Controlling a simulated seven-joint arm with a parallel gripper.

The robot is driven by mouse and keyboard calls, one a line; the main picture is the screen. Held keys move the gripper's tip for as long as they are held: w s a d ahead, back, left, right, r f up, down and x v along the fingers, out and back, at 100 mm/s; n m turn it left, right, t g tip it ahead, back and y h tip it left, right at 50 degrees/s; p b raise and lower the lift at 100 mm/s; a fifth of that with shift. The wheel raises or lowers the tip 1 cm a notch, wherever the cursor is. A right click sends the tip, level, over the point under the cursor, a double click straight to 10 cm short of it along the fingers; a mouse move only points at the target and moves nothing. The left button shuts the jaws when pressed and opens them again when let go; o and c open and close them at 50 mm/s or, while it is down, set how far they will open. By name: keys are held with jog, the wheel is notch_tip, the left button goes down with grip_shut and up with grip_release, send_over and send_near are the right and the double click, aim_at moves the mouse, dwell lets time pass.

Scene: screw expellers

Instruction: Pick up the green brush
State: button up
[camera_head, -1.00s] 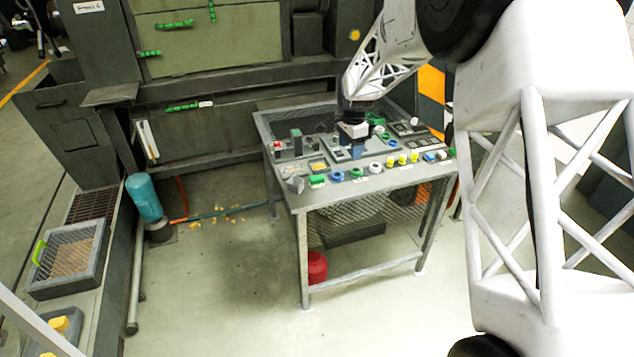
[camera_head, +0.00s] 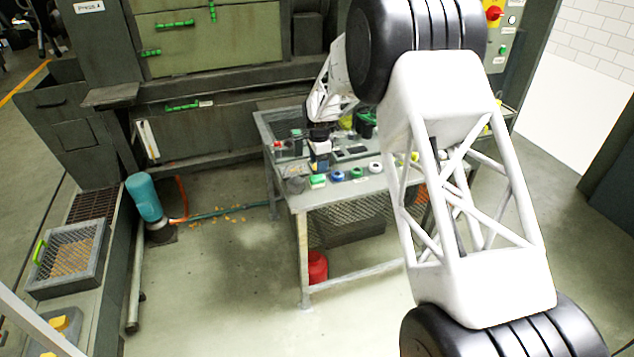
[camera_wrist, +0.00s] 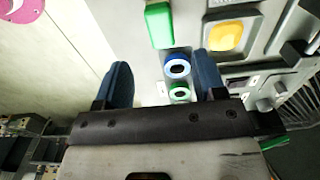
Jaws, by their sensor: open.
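No item is clearly recognisable as a green brush. A bright green block (camera_head: 318,181) lies at the front left edge of the control table (camera_head: 350,197), and a green block also shows at the top of the wrist view (camera_wrist: 159,25). A light green handle-like piece (camera_head: 39,251) sits on the rim of a mesh tray at far left. My gripper (camera_head: 320,160) is over the table's left part, near the green block. In the wrist view its blue fingers (camera_wrist: 162,59) are apart, with nothing held between them.
Blue-ringed (camera_wrist: 177,66) and green-ringed (camera_wrist: 180,93) buttons lie below the fingers. A yellow button (camera_wrist: 228,38) is at the right. A red canister (camera_head: 317,267) stands under the table. A teal cylinder (camera_head: 145,198) and mesh tray (camera_head: 70,283) are at left. The floor between is mostly open.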

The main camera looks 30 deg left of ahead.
aim_at(317, 177)
jog(key=shift+f, duration=1.3)
jog(key=shift+s+a+f, duration=0.1)
jog(key=shift+a+f, duration=0.05)
jog(key=shift+f, duration=1.15)
jog(key=shift+s+a+f, duration=0.1)
jog(key=shift+f, duration=1.2)
jog(key=c, duration=1)
jog(key=shift+r, duration=0.2)
jog(key=shift+r, duration=1.55)
jog(key=s+d, duration=0.3)
jog(key=s, duration=0.1)
jog(key=s+d+r, duration=0.1)
jog(key=s+d, duration=0.2)
jog(key=s, duration=0.1)
jog(key=s+d, duration=0.3)
jog(key=s, duration=0.1)
jog(key=shift+s+d+r, duration=0.25)
jog(key=shift+s+r, duration=0.05)
jog(key=shift+s, duration=0.05)
